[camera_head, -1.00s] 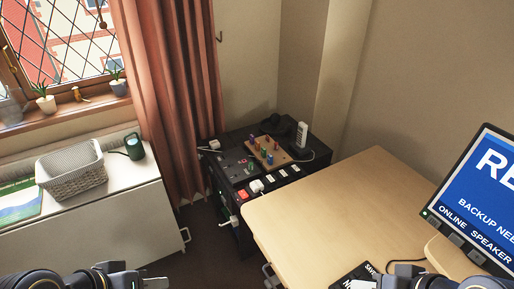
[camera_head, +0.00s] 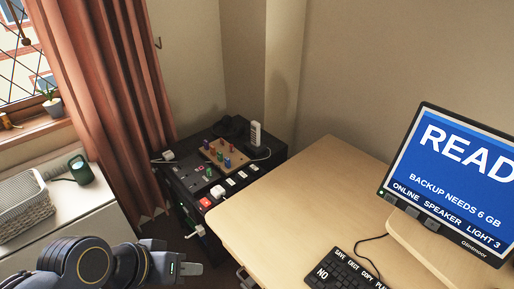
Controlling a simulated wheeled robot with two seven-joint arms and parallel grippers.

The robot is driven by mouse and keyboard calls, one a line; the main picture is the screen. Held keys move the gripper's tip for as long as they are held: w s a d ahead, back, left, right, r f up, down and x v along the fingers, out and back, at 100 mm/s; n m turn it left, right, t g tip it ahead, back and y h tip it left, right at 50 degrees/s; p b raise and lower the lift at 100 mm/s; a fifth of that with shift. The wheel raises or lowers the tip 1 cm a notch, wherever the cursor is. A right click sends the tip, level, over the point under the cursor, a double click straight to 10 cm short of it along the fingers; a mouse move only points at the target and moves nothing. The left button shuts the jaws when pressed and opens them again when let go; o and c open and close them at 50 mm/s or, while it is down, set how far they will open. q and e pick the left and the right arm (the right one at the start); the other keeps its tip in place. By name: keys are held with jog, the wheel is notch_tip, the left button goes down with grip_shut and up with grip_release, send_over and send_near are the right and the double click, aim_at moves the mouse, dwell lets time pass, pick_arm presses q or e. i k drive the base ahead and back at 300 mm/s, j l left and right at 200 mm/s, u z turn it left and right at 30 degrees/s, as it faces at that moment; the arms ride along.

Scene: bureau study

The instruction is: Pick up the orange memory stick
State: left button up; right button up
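A light wooden board (camera_head: 238,163) stands on the black cabinet in the back corner, with several small coloured upright sticks in it. Purple, green, red and blue ones show; they are too small for me to tell which is the orange memory stick. My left gripper (camera_head: 190,268) is at the bottom, left of centre, in front of the cabinet and well apart from the board. It is seen edge-on, so its opening cannot be judged, and nothing shows in it. My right gripper is out of view.
The black cabinet (camera_head: 183,179) also bears a red switch, white plugs and a white handset (camera_head: 255,134). A wooden desk (camera_head: 300,205) with a monitor (camera_head: 450,180) and a black keypad (camera_head: 343,272) fills the right. A white unit with a grey basket (camera_head: 25,210) stands left.

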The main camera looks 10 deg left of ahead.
aim_at(213, 149)
jog(key=i+j+z, duration=0.15)
jog(key=j+z, duration=0.25)
jog(key=i+j+z, duration=0.1)
jog(key=j+z, duration=0.9)
jog(key=j, duration=1.35)
jog(key=i, duration=0.05)
